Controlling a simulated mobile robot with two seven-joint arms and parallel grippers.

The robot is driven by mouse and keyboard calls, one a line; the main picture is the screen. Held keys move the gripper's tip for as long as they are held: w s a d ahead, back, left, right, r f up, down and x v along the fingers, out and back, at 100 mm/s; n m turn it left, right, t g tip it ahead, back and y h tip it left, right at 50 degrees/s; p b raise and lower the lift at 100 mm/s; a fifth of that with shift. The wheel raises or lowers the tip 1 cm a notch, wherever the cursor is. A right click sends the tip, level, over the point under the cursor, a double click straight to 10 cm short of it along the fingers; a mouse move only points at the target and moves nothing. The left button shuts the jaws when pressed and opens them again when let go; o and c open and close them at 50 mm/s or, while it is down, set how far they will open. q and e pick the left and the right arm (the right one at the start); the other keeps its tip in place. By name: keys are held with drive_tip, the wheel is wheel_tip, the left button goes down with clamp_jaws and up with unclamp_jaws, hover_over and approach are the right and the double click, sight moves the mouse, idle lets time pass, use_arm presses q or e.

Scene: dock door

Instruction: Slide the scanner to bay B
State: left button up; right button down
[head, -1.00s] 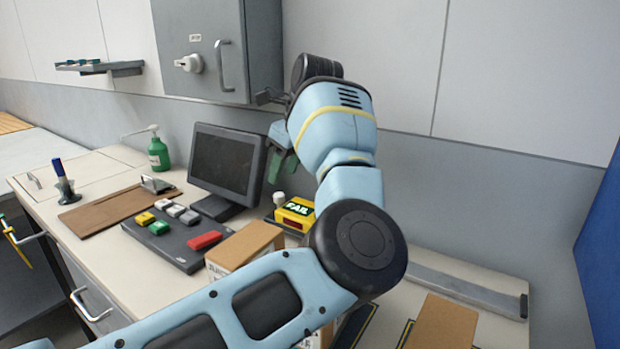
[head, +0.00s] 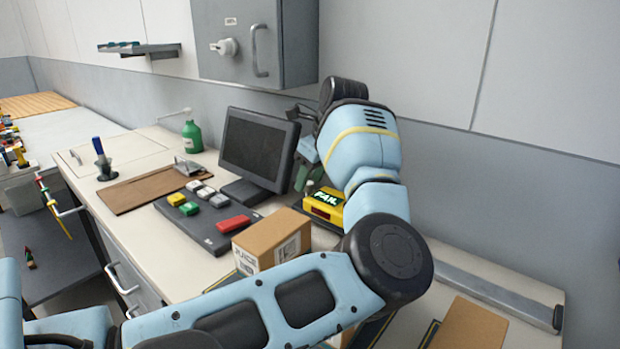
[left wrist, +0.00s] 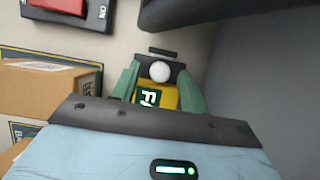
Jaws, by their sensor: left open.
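The scanner (head: 323,206) is a yellow and black box with a green FAIL display and a pale round knob, standing on the bench right of the monitor. In the left wrist view the scanner (left wrist: 148,97) and its white knob (left wrist: 160,71) appear between the green fingers. My left gripper (head: 306,165) is open, just above and behind the scanner; it also shows in the left wrist view (left wrist: 158,88). Whether the fingers touch it is unclear. Dark, yellow-edged bay markings are partly hidden by cartons and my arm; one label in the wrist view begins "BA". Bay B cannot be made out.
A cardboard carton (head: 272,240) stands in front of the scanner, and another (head: 468,328) lies at lower right. The monitor (head: 258,150) and button panel (head: 205,215) are on the left. A metal rail (head: 490,288) runs along the back right. A grey cabinet (head: 255,45) hangs above.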

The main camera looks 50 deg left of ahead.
use_arm(q)
drive_tip(key=shift+a+f, duration=0.2)
drive_tip(key=shift+f, duration=0.2)
drive_tip(key=shift+c, duration=0.2)
clamp_jaws()
use_arm(e)
drive_tip(key=shift+d, duration=0.1)
